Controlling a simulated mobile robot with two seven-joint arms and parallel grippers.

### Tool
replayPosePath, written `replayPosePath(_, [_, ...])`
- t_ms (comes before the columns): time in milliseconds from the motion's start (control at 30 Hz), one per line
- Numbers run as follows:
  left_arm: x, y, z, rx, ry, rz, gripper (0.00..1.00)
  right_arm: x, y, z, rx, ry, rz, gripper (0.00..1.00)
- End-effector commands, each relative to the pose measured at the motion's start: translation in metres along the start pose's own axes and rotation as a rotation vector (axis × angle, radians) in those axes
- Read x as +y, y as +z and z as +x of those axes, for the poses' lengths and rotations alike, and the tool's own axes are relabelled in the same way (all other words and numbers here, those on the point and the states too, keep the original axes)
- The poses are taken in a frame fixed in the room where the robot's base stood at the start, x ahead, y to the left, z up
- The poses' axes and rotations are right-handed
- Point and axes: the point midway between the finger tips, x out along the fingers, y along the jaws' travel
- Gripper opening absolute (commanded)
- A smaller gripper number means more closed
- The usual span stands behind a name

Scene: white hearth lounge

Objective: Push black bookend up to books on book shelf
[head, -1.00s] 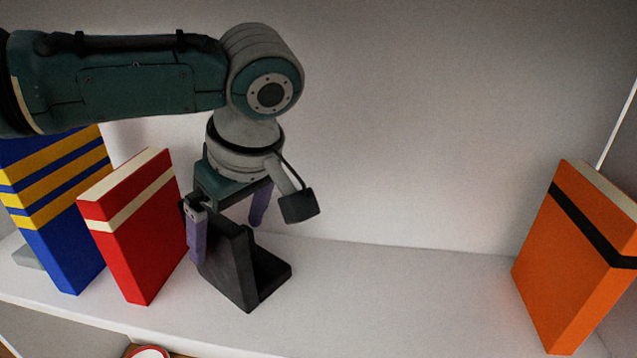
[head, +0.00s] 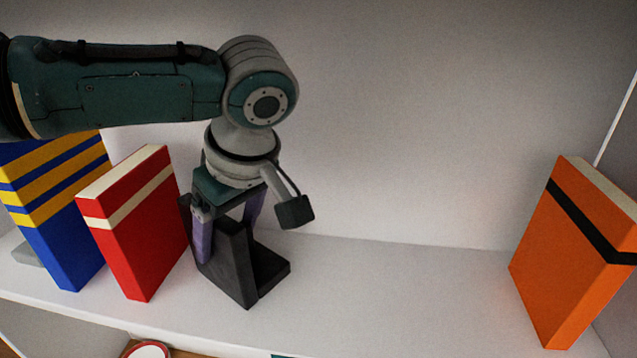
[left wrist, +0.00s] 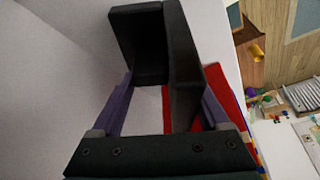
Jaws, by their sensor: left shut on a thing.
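The black bookend (head: 228,270) stands upright on the white shelf (head: 400,290), its foot pointing right. It also shows between the fingers in the left wrist view (left wrist: 181,60). My left gripper (head: 228,228) reaches down from above with purple fingers shut on the bookend's upright plate. The red book (head: 135,235) with a cream band leans to the left of the bookend, with a strip of bare shelf between their lower front parts. A blue and yellow book (head: 55,210) stands farther left. My right gripper is not in view.
An orange book (head: 572,260) with a black band stands at the far right. The shelf between it and the bookend is clear. The white back wall (head: 420,130) rises behind. A round red-rimmed object (head: 148,350) shows below the shelf's front edge.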

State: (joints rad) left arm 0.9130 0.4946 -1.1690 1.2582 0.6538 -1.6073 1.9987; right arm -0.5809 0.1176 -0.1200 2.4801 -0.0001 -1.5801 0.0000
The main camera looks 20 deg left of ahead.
Motion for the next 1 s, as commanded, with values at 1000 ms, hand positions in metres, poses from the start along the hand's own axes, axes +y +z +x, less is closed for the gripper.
replayPosePath(1000, [-0.001, -0.001, -0.003, -0.001, 0.081, 0.201, 0.00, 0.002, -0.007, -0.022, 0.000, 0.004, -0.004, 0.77])
